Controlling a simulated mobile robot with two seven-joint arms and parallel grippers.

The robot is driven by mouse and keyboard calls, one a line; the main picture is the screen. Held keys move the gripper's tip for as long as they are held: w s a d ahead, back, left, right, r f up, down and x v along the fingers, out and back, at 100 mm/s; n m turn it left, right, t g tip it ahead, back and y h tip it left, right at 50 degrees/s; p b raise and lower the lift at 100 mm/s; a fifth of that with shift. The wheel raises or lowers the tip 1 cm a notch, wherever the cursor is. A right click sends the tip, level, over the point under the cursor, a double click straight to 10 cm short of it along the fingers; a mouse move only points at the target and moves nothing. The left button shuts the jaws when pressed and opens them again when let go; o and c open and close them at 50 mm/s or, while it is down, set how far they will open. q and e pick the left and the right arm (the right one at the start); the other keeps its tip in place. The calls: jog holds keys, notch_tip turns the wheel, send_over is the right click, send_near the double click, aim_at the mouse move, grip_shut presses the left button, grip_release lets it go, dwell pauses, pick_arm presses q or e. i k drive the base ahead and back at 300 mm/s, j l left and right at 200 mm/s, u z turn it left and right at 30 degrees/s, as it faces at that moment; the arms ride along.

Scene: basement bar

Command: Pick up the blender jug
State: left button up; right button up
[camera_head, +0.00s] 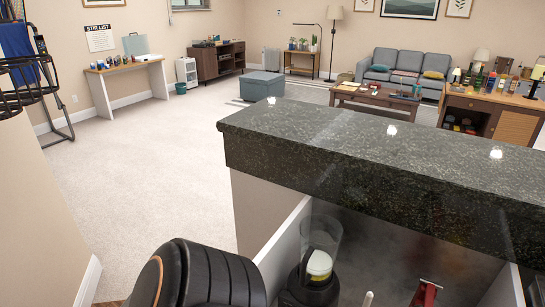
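The blender jug (322,232) is a clear, open-topped vessel standing upright at the bottom middle, below the dark stone counter. Something white and yellowish shows at its lower part. A dark blender base (308,290) is under it, partly cut off by the lower picture edge. A black rounded part of my arm with an orange ring is at the bottom, left of the jug and apart from it in the picture. Neither of my grippers is in view.
The raised dark granite counter (380,160) runs behind and right of the jug. A pale upright panel (285,250) stands close at its left. A red object (426,292) and a thin pale stick-like thing (368,299) are to its right. Open carpet lies left.

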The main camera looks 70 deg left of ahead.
aim_at(321, 235)
jog(key=u, duration=1.5)
jog(key=l+u, duration=0.25)
jog(key=u, duration=0.15)
jog(key=l+u, duration=0.25)
jog(key=u, duration=0.2)
jog(key=l, duration=0.25)
jog(key=i, duration=0.05)
